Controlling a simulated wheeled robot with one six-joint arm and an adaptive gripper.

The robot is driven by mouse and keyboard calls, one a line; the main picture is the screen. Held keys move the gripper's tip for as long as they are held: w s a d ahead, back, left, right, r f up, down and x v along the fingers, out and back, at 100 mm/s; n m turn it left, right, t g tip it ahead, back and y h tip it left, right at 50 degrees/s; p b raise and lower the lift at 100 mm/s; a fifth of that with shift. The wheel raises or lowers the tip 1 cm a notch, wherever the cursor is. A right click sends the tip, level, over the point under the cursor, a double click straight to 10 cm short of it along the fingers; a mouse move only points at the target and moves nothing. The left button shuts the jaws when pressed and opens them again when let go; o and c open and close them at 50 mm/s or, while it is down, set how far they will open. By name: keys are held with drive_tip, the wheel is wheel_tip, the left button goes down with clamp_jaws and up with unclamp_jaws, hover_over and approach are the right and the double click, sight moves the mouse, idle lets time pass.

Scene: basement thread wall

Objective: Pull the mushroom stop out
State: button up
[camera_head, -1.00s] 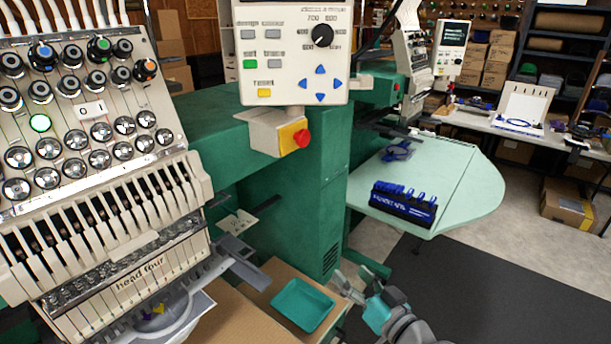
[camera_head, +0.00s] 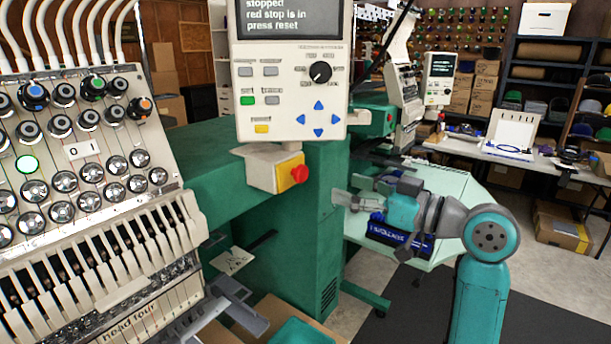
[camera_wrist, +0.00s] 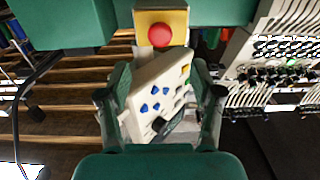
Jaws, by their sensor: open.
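The red mushroom stop (camera_head: 300,174) sits on a yellow plate on the right side of a beige box (camera_head: 262,168), under the control panel (camera_head: 292,85). The panel's screen (camera_head: 290,18) reads "stopped, red stop is in, press reset". My gripper (camera_head: 345,199) is open and empty, to the right of the stop and a little lower, with a gap between them. In the wrist view the red stop (camera_wrist: 160,34) on its yellow plate shows at the top, beyond my open fingers (camera_wrist: 158,92). The control panel also shows between the fingers there.
The embroidery head (camera_head: 90,190) with its thread knobs fills the left. The green machine body (camera_head: 310,230) stands behind the stop. A pale green table (camera_head: 470,195) with a blue rack (camera_head: 385,232) is behind my arm. A teal tray (camera_head: 300,333) lies low in front.

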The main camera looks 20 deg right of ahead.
sight(304, 175)
drive_tip(key=x, duration=1)
drive_tip(key=shift+w+a, duration=0.1)
drive_tip(key=shift+w, duration=0.1)
